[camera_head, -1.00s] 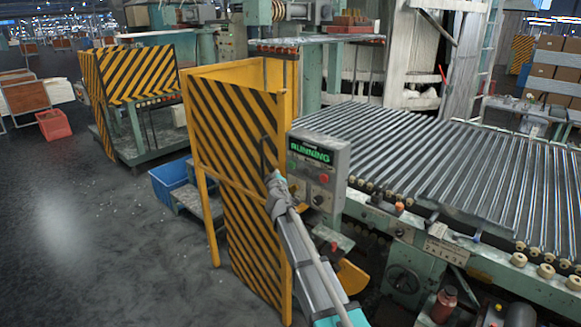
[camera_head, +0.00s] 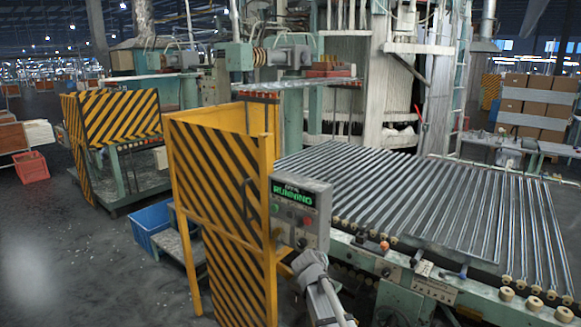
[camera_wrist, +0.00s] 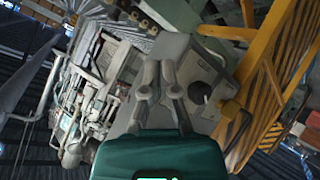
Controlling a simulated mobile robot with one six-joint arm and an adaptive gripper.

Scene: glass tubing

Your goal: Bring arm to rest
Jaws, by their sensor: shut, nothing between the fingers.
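My gripper (camera_head: 311,262) is at the lower middle of the head view, just below the grey control box, with part of my arm trailing down out of frame. In the wrist view my gripper (camera_wrist: 158,80) shows its two grey fingers in front of the green wrist housing. The fingers are shut and hold nothing. The control box (camera_head: 318,235) has a green "RUNNING" display (camera_head: 296,194) and several buttons and knobs. I cannot tell how far the gripper is from the box.
A yellow-and-black striped guard (camera_head: 225,195) stands left of the box; it also shows in the wrist view (camera_wrist: 265,85). A roller bed with glass tubes (camera_head: 420,200) fills the right. A blue bin (camera_head: 150,225) is behind the guard. Open floor (camera_head: 60,265) lies at left.

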